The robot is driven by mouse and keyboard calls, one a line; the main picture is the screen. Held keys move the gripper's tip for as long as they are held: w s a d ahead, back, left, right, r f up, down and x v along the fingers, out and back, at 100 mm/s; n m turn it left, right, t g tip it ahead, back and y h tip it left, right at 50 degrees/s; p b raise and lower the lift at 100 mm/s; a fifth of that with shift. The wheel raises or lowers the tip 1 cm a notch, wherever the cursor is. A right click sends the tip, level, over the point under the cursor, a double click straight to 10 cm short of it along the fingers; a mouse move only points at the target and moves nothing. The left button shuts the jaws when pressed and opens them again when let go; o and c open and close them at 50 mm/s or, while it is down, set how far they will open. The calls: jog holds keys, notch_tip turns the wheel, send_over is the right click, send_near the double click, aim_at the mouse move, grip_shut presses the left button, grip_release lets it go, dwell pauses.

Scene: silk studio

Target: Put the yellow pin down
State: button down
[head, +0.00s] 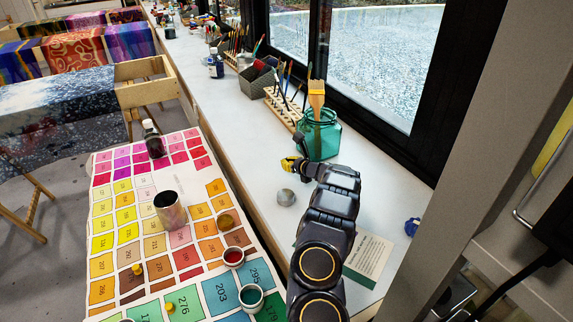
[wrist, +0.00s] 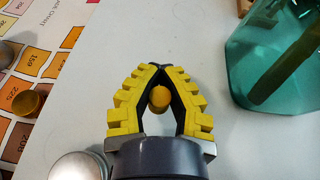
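My gripper (head: 292,164) is over the white counter, just left of the green glass jar (head: 322,138). In the wrist view, its yellow ribbed fingers (wrist: 162,76) come together in an arch. The yellow pin (wrist: 159,98) sits between the dark inner pads, which appear to press it from both sides. Only its round end shows clearly, and I cannot tell its height above the counter. In the head view the pin is not distinguishable from the yellow fingers. Other yellow-topped pieces (head: 137,268) (head: 170,306) stand on the colour chart (head: 100,222).
The green jar holds a broad brush (head: 316,95) and shows close at right in the wrist view (wrist: 275,55). A round grey metal piece (head: 286,197) lies nearer on the counter (head: 262,190). A brush rack (head: 283,105) stands behind, and a printed card (head: 368,257) lies right of my arm.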

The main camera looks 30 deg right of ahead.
jog(key=shift+f, duration=1)
jog(key=shift+f, duration=0.2)
jog(key=c, duration=1.2)
grip_release()
jog(key=shift+o, duration=0.2)
jog(key=shift+r, duration=0.25)
jog(key=shift+s+d+r, duration=0.1)
jog(key=shift+s+r, duration=0.05)
jog(key=shift+s, duration=0.15)
jog(key=shift+v, duration=3.4)
